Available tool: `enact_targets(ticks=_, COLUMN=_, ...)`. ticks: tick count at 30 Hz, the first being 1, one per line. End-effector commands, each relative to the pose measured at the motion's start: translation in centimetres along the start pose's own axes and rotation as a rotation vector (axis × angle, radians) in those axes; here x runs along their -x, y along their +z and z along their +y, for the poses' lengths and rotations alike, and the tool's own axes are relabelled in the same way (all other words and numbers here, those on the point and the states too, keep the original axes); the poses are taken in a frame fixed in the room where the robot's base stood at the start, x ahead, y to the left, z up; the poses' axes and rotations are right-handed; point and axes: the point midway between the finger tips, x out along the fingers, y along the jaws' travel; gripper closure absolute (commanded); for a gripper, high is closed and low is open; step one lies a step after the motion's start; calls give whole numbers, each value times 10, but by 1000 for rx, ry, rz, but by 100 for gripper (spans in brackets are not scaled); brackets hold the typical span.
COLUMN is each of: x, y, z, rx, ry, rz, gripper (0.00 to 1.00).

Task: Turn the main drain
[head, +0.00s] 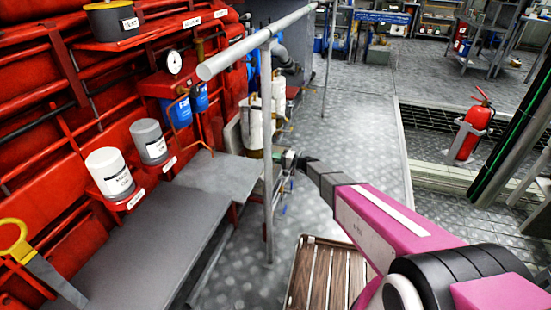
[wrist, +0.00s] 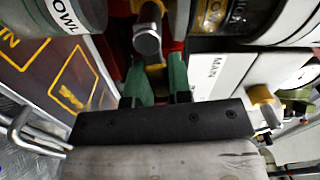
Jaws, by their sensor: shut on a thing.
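The main drain valve shows in the wrist view as a grey rounded handle (wrist: 147,40) with a brass-coloured piece below it. My gripper (wrist: 155,75) has its two green fingers on either side of this part, shut on it. A white panel (wrist: 213,75) beside the right finger carries lettering that starts "MAN" and is cut off. The valve itself cannot be made out there.
A grey handrail (head: 232,56) and its post (head: 267,140) stand close left of my arm. Grey benches (head: 140,250) line the red wall. A slatted wooden pallet (head: 318,275) lies below my arm. A fire extinguisher (head: 470,130) stands right. The metal walkway (head: 355,110) is clear.

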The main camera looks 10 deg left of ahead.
Motion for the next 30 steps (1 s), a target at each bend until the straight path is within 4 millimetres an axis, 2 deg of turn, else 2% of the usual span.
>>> enact_targets(ticks=9, x=1, y=0, z=6, rx=-131, ry=1, rz=1, gripper=100)
enact_targets(ticks=25, x=1, y=0, z=8, rx=-159, ry=1, rz=1, gripper=100)
enact_targets(ticks=26, x=1, y=0, z=7, rx=-159, ry=1, rz=1, gripper=71)
enact_targets(ticks=27, x=1, y=1, z=7, rx=-159, ry=1, rz=1, gripper=58)
enact_targets(ticks=30, x=1, y=1, z=7, rx=-158, ry=1, rz=1, gripper=55)
